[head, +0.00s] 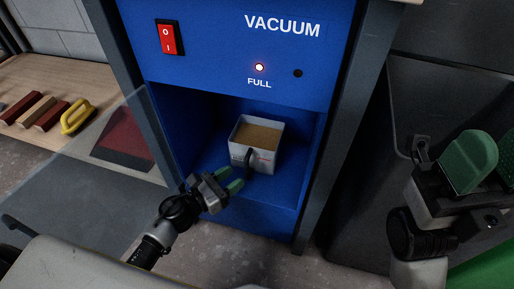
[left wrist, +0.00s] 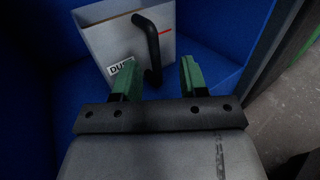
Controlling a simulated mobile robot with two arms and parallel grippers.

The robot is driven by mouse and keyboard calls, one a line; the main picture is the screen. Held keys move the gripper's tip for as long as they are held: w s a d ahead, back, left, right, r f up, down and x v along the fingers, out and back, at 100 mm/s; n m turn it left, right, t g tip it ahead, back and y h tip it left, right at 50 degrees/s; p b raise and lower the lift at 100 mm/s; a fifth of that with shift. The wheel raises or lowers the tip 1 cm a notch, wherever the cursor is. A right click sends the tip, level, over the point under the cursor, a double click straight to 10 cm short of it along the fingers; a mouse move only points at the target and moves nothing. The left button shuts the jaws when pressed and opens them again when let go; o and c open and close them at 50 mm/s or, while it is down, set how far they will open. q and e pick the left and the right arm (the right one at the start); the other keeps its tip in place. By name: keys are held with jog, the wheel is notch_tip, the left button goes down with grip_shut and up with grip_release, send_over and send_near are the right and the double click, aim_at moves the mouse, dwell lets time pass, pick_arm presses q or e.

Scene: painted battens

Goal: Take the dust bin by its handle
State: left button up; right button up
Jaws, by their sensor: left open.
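The dust bin (head: 242,154) is a light grey open box filled with brown dust. It stands in the lower bay of the blue vacuum cabinet (head: 205,60). Its dark curved handle (head: 249,161) is on the front face. My left gripper (head: 229,180) is open and empty, just in front of the bin and slightly left of the handle. In the left wrist view the black handle (left wrist: 151,42) stands beyond and between the two green fingertips, and the bin (left wrist: 110,45) shows a "DUST" label partly hidden by a finger. My right gripper (head: 474,160) is at the right, its fingers seen side-on.
At left, a wooden bench (head: 95,80) holds painted battens and a yellow handled tool (head: 76,117).

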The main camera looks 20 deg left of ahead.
aim_at(247, 176)
pick_arm(q)
jog(key=shift+w+a+f+b+x, duration=0.1)
jog(key=shift+b+x, duration=0.15)
jog(key=shift+x, duration=0.75)
jog(key=shift+w+a+f+b+x, duration=0.1)
jog(key=shift+b+x, duration=0.15)
jog(key=shift+x, duration=0.75)
jog(key=shift+w+a+f+b+x, duration=0.15)
jog(key=shift+b+x, duration=0.1)
jog(key=shift+x, duration=0.8)
jog(key=shift+s+r, duration=0.1)
grip_shut()
jog(key=shift+r, duration=0.1)
